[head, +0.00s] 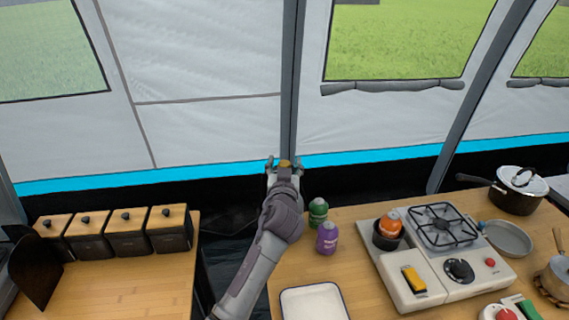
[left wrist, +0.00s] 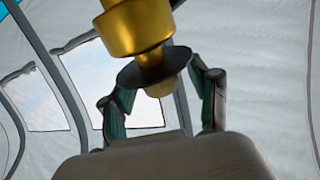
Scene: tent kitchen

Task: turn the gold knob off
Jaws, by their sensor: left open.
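The gold knob (left wrist: 137,27) fills the top of the left wrist view. It has a stepped gold body, a dark disc below it and a rounded gold tip (left wrist: 161,86) under the disc. My left gripper (left wrist: 163,88) is open, with one finger on each side of the tip and visible gaps between. In the head view my left gripper (head: 285,165) is raised in front of the tent pole, and a small gold part (head: 285,162) shows between its fingertips. The rest of the knob is hard to make out there. My right gripper is not in view.
A wooden table at the right holds a stove (head: 440,250), a green bottle (head: 318,212), a purple bottle (head: 327,238), a white tray (head: 313,302) and pots. Several dark canisters (head: 127,232) stand on the left table. A gap separates the tables.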

